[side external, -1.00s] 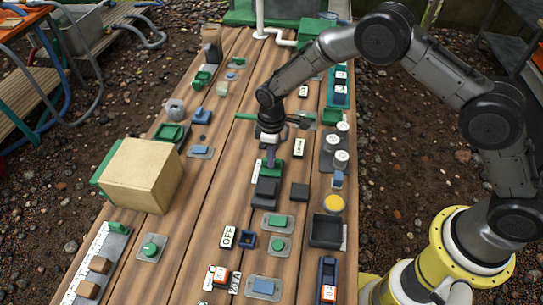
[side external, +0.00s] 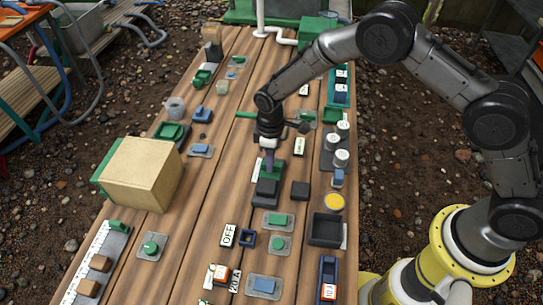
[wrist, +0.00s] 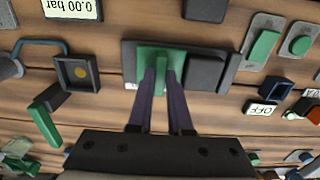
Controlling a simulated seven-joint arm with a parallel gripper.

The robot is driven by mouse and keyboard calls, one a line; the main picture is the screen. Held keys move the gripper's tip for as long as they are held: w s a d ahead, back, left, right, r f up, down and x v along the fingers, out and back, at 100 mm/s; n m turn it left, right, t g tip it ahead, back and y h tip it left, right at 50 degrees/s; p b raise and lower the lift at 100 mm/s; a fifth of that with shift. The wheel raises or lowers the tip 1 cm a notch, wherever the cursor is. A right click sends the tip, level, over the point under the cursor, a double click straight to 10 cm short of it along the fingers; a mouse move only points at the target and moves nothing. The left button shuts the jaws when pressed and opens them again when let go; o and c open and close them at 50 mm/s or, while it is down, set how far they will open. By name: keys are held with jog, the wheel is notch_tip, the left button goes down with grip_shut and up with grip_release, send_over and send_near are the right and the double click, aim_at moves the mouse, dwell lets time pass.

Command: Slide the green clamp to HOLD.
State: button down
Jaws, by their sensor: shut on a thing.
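The green clamp (side external: 273,172) sits on a dark track in the middle of the wooden table, with a dark block (side external: 266,192) just in front of it. In the wrist view the green clamp (wrist: 158,58) shows as a green plate with a raised rib, beside the dark block (wrist: 206,70). My gripper (wrist: 161,80) points down with its two purple fingers either side of the rib, shut on it. In the side view my gripper (side external: 269,160) partly hides the clamp. A white label (side external: 256,172) lies beside the track; I cannot read it.
A small dark block (side external: 300,190) stands close right of the track. A green-handled lever (side external: 245,115) lies behind my gripper. A cardboard-coloured box (side external: 140,172) stands at left and a black tray (side external: 325,229) at front right. Bare planks lie left of the track.

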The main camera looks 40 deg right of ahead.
jog(key=shift+s+a, duration=0.8)
jog(key=shift+s, duration=0.05)
dwell(0.5)
jog(key=c, duration=0.9)
grip_release()
jog(key=shift+w+d+r, duration=0.1)
jog(key=shift+w, duration=0.05)
notch_tip(320, 180, up, 7)
jog(key=shift+f, duration=0.1)
